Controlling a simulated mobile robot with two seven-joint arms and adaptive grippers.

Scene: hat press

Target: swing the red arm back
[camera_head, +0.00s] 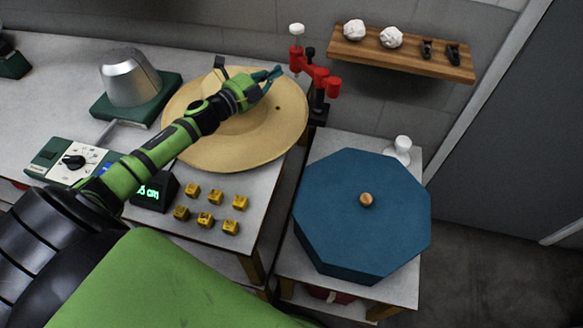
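The red arm (316,74) is a jointed red piece on a dark upright post at the back, just right of the straw hat. A white knob (296,29) stands on a red stem at its left end. My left gripper (275,73), green with teal fingers, reaches over the far right part of the hat's brim. Its fingertips are just left of the red arm, with a small gap seen between them and it. No object shows between the fingers, and their opening is too small to judge. My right gripper is not in view.
The wide straw hat (285,135) lies under my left arm. A silver dome (130,78), a dial panel (75,160) and several yellow blocks (204,219) share that table. A blue octagonal box (340,240) stands on the right table. A wooden shelf (400,52) hangs above.

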